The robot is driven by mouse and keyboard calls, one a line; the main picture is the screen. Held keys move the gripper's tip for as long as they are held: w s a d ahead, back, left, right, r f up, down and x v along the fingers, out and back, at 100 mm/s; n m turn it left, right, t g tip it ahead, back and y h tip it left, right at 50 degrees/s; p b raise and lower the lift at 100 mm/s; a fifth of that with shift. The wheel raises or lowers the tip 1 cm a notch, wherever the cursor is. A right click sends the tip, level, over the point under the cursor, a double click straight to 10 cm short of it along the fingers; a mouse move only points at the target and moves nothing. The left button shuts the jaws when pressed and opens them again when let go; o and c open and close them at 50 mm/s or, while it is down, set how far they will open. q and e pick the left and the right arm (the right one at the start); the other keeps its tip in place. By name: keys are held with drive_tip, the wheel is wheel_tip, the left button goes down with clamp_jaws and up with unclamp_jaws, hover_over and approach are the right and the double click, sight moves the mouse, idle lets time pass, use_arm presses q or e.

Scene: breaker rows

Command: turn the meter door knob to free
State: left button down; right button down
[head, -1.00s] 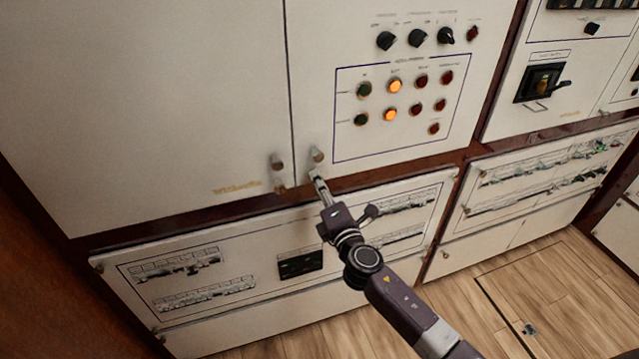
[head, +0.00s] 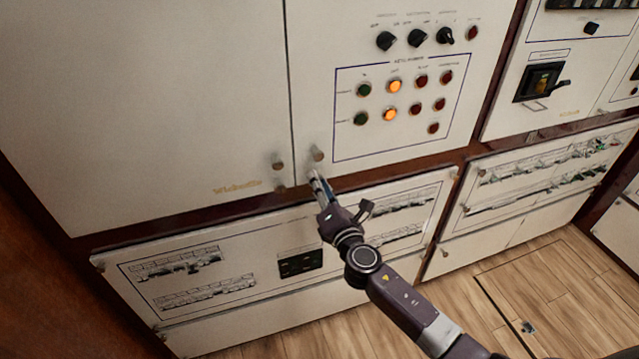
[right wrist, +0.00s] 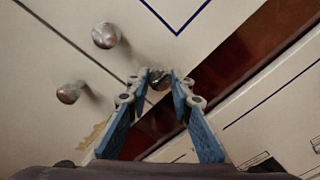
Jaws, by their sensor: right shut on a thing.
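The meter door (head: 330,40) is the cream panel with lamps and dark rotary switches. A small metallic knob (right wrist: 160,78) low on it, near its bottom edge, sits between the fingertips of my right gripper (right wrist: 161,80). The right gripper (head: 315,177) is shut on this knob, and its fingers hide most of it, so its turned position is hard to read. A round pull handle (head: 318,155) is just above the fingertips; it also shows in the right wrist view (right wrist: 105,36). My left gripper is not in view.
A second round handle (head: 277,162) is on the neighbouring left door (head: 150,100).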

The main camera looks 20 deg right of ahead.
drive_tip(key=c, duration=1.7)
unclamp_jaws()
drive_tip(key=s, duration=1.2)
drive_tip(key=shift+d, duration=0.2)
